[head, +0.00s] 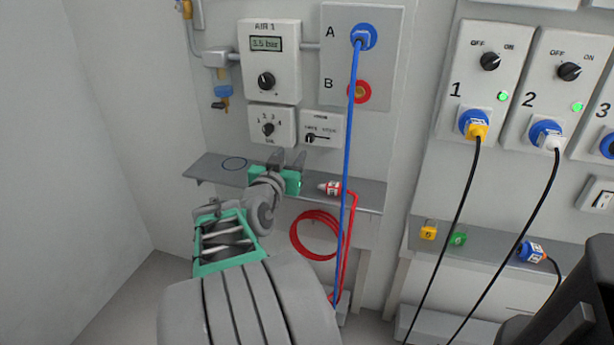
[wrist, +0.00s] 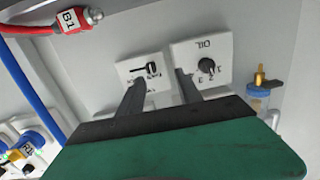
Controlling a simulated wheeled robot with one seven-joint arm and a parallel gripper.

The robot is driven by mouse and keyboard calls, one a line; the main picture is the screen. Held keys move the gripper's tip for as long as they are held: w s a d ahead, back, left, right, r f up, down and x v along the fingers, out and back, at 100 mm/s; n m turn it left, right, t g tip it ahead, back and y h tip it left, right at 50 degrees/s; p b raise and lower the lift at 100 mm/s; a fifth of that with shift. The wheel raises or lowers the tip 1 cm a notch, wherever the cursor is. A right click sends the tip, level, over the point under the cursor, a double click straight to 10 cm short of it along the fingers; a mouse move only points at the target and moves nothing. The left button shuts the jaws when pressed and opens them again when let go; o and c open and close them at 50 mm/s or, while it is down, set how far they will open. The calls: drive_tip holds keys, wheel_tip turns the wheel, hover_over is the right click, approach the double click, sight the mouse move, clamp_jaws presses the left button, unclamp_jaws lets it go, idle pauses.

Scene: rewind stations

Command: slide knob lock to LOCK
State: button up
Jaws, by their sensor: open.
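The knob lock is a small white plate (head: 322,130) low on the wall, right of the dial plate marked OIL. Its black slider (head: 310,137) has its thick end at the left of a dark horizontal slot, under the left-hand word; the lettering is too small to read surely. In the wrist view, which is turned over, the slider (wrist: 151,68) has its thick end at the right. My gripper (head: 288,158) is open and empty, below the two plates and just above the shelf. In the wrist view my gripper's fingers (wrist: 160,82) point toward the plates, apart from the slider.
A grey shelf (head: 220,172) runs below the plates, with a red plug (head: 331,188) on it. A blue hose (head: 350,150) hangs from port A just right of the lock plate. The AIR 1 unit (head: 270,60) is above. Red hose (head: 315,235) hangs coiled below.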

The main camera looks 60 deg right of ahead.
sight(309, 138)
drive_tip(key=shift+h, duration=0.5)
drive_tip(key=d, duration=0.8)
drive_tip(key=shift+s+d+r, duration=0.15)
drive_tip(key=shift+s+d, duration=0.05)
drive_tip(key=shift+d, duration=0.2)
drive_tip(key=shift+c, duration=0.5)
clamp_jaws()
